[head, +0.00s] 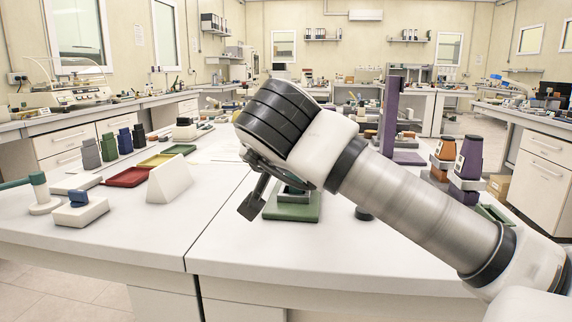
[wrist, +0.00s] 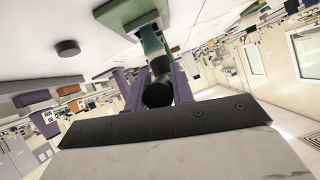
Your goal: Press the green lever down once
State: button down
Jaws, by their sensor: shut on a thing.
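The green lever device has a flat green base (head: 292,210) on the white table, mostly hidden behind my gripper in the head view. In the wrist view, which is upside down, its green part (wrist: 153,42) runs toward me and ends in a dark round handle (wrist: 158,95). My gripper (head: 252,204) is low at the left edge of the green base, with its dark finger close to the table. It is shut at the lever's end.
A tall purple stand (head: 390,115) rises behind my arm. A white wedge (head: 169,180), a red tray (head: 127,177) and a teal-handled device (head: 40,190) sit left. The front table edge is clear.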

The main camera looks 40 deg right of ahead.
jog(key=shift+f, duration=0.3)
jog(key=c, duration=1.2)
grip_release()
jog(key=shift+r, duration=0.15)
